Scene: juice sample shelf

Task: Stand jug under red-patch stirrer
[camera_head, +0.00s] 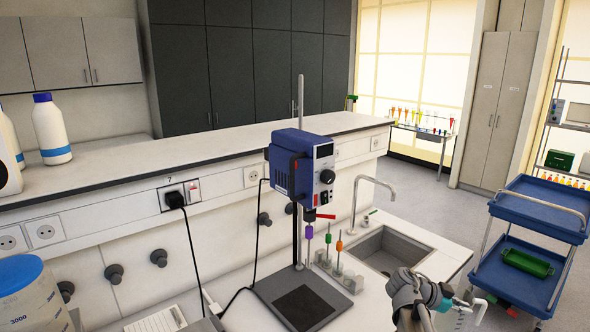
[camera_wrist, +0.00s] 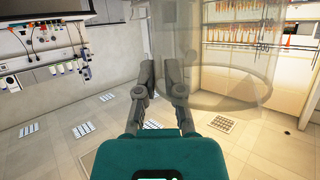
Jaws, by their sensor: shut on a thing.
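The stirrer (camera_head: 303,165) has a blue motor head on a metal rod, with a dark base plate (camera_head: 304,305) on the bench. Red marks show on its head, and a red lever sits just below it. My gripper (camera_head: 455,300) is at the lower right of the head view, right of the base plate and in front of the sink. It is shut on the clear jug (camera_head: 468,315), which is partly cut off by the lower edge. In the wrist view the see-through jug (camera_wrist: 215,45) stands beyond my gripper's fingers (camera_wrist: 174,85).
A rack of coloured stirring tools (camera_head: 338,265) stands between the base plate and the sink (camera_head: 385,245) with its tall tap (camera_head: 370,185). A blue-lidded tub (camera_head: 35,295) is at the lower left. A blue cart (camera_head: 525,245) stands right. Black cables hang left of the stirrer.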

